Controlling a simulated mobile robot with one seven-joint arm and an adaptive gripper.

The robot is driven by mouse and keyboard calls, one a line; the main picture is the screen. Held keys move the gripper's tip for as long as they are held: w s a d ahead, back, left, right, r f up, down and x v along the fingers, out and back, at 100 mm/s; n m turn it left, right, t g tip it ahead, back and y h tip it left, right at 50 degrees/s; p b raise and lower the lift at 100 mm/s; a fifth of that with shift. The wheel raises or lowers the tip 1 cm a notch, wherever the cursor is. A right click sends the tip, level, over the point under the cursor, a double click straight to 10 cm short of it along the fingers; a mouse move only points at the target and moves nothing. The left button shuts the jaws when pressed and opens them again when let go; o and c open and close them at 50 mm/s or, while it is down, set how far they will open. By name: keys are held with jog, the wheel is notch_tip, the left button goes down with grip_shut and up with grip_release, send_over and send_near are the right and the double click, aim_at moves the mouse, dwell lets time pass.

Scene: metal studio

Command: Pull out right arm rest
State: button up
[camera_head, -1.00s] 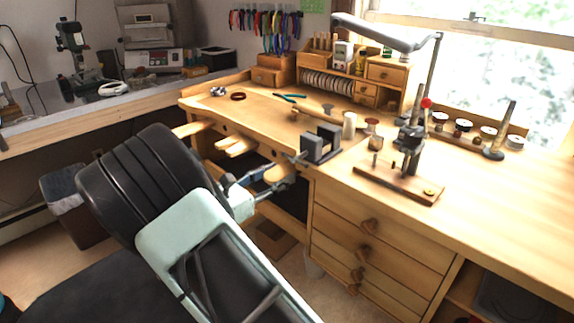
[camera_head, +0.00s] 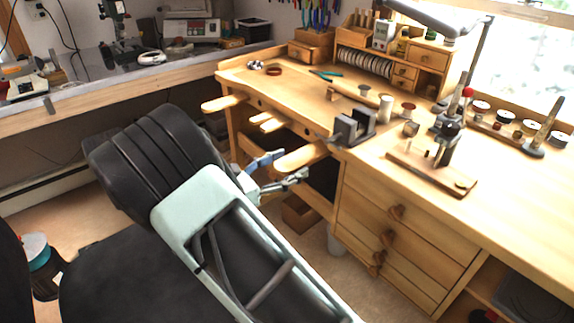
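The right arm rest (camera_head: 303,157) is a flat pale wooden slat with a rounded end. It sticks out from the front edge of the wooden workbench (camera_head: 425,190). My gripper (camera_head: 291,166) is at its outer end, with a blue-grey finger on the far side and a dark finger on the near side. The fingers are spread apart with the slat's end between them. I cannot tell whether either finger touches it. The left arm rest (camera_head: 223,103) also sticks out, further along the bench front.
A wooden bench pin (camera_head: 268,121) juts out between the arm rests. A dark metal block (camera_head: 354,127) stands on the bench above the right rest. Drawers with wooden knobs (camera_head: 388,238) are below right. A side counter (camera_head: 80,95) runs along the left. Floor shows between my base and the bench.

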jog(key=v, duration=1.2)
